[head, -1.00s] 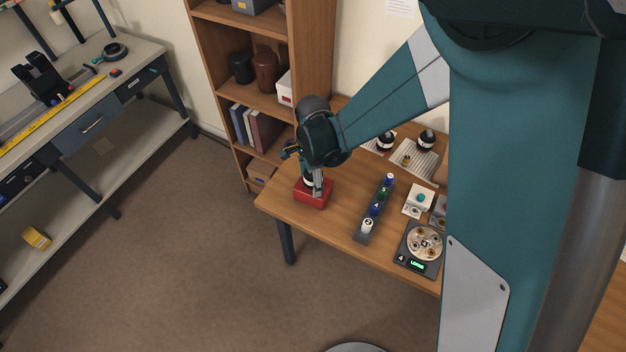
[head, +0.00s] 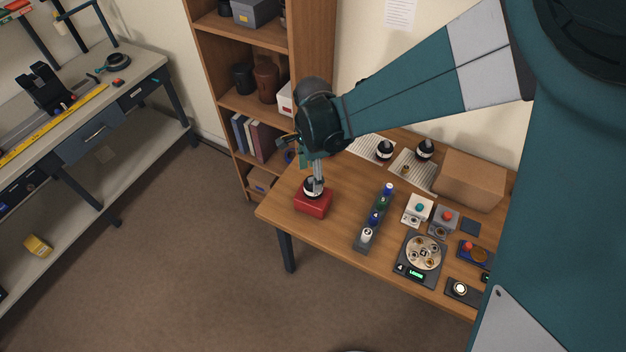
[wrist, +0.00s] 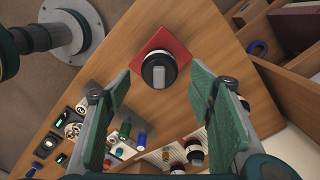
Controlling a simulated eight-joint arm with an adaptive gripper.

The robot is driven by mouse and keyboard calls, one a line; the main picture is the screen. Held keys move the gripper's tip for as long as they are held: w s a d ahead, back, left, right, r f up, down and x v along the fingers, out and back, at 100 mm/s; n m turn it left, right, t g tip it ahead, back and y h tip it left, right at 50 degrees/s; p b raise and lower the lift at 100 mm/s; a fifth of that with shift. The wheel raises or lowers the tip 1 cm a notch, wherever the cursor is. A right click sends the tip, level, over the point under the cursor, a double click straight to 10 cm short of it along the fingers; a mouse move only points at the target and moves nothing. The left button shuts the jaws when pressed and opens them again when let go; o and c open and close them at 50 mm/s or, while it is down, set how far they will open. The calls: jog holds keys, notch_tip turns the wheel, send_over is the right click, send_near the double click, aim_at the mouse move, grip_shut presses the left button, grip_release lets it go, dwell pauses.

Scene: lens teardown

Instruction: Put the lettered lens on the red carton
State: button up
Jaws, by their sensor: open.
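A red carton (head: 313,205) stands near the left end of the wooden table. A black lens with a white band (head: 312,189) sits upright on top of it. In the wrist view, the lens (wrist: 158,72) rests on the carton (wrist: 178,43) with a grey bar across its top. No letter on it can be made out. My gripper (head: 317,176) is just above the lens. In the wrist view its two green-padded fingers are wide apart, one each side of the lens and clear of it.
Two similar lenses (head: 384,150) (head: 425,150) stand on printed sheets at the back. A rack of small bottles (head: 376,214) runs right of the carton. A round tray (head: 423,253), button boxes (head: 418,208) and a cardboard box (head: 469,181) fill the right side. A bookshelf (head: 262,98) stands behind left.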

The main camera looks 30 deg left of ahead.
jog(key=shift+r, duration=2.05)
jog(key=shift+w+d+r, duration=0.1)
jog(key=shift+d+r, duration=0.05)
jog(key=shift+d, duration=0.05)
jog(key=w+d+r+n+t, duration=0.1)
jog(key=d+r, duration=0.4)
jog(key=d, duration=0.4)
jog(key=w+d+r+n+t+y, duration=0.1)
jog(key=w+d+r+n, duration=0.1)
jog(key=d+r, duration=0.45)
jog(key=w+d+r+n+t, duration=0.1)
jog(key=d+r, duration=0.2)
jog(key=d, duration=0.8)
jog(key=s+d+r+n+t, duration=0.1)
jog(key=s+d, duration=0.2)
jog(key=d, duration=0.5)
jog(key=s+d+r+n+t, duration=0.1)
jog(key=s+d, duration=0.3)
jog(key=d, duration=0.4)
jog(key=s+d+r+n+t+h, duration=0.1)
jog(key=s+d+r+n+t, duration=0.1)
jog(key=d, duration=0.6)
jog(key=shift+s+n, duration=0.5)
jog(key=shift+s, duration=0.4)
